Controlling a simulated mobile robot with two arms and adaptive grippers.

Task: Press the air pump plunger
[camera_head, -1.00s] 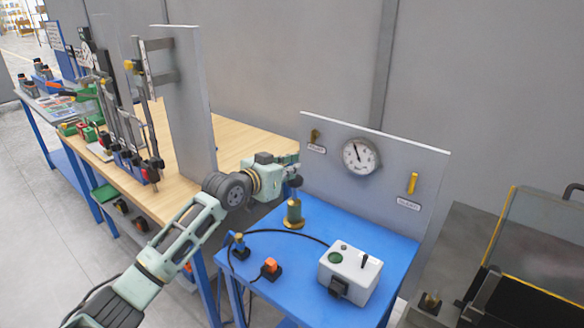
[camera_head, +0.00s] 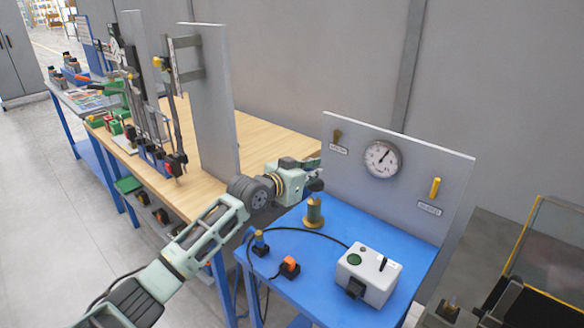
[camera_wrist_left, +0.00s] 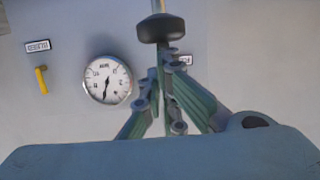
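The air pump (camera_head: 313,214) is a brass-coloured cylinder on a flange, upright on the blue table. Its plunger knob (camera_wrist_left: 162,28) shows black and rounded in the wrist view, on a thin rod. My left gripper (camera_head: 315,184) is directly above the pump in the head view. In the wrist view its fingers (camera_wrist_left: 163,75) converge, with tips close together just at the knob, not around it. Whether they touch it I cannot tell. The pressure gauge (camera_head: 382,159) is on the grey panel behind and also shows in the wrist view (camera_wrist_left: 107,80). My right gripper is not in view.
A yellow lever (camera_head: 435,188) is on the panel. A wooden bench (camera_head: 262,140) stands left.

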